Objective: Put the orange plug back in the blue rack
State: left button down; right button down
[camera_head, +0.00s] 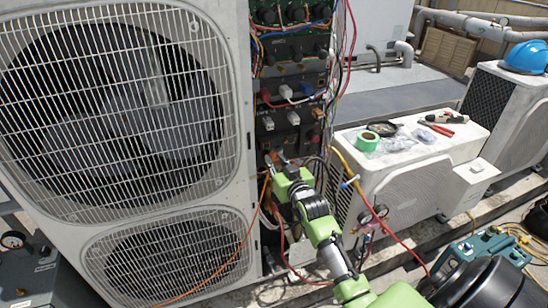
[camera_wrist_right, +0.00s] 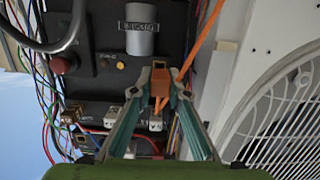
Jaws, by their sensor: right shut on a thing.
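The orange plug (camera_wrist_right: 160,80) is between the fingertips of my right gripper (camera_wrist_right: 160,84), which is shut on it in the wrist view. An orange cable (camera_wrist_right: 203,40) runs upward beside it. In the head view my right gripper (camera_head: 278,164) is at the lower front of the open equipment rack (camera_head: 293,68), and the plug is mostly hidden there. The rack looks dark and green rather than blue; white connectors (camera_wrist_right: 155,123) sit in its face. I cannot tell whether the plug touches a socket. My left gripper is not in view.
A large condenser (camera_head: 239,150) stands close left of the rack. Loose wires (camera_head: 346,45) hang along its right side. A low condenser (camera_head: 425,150) at right carries green tape (camera_head: 366,141) and tools. An orange cable (camera_head: 258,215) hangs below my right gripper.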

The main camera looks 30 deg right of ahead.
aim_at(277, 163)
jog(key=shift+f+p+v, duration=0.1)
jog(key=shift+p+v, duration=0.35)
jog(key=shift+v, duration=0.3)
jog(key=shift+f+p+v, duration=0.15)
jog(key=shift+p+v, duration=0.25)
jog(key=shift+v, duration=0.35)
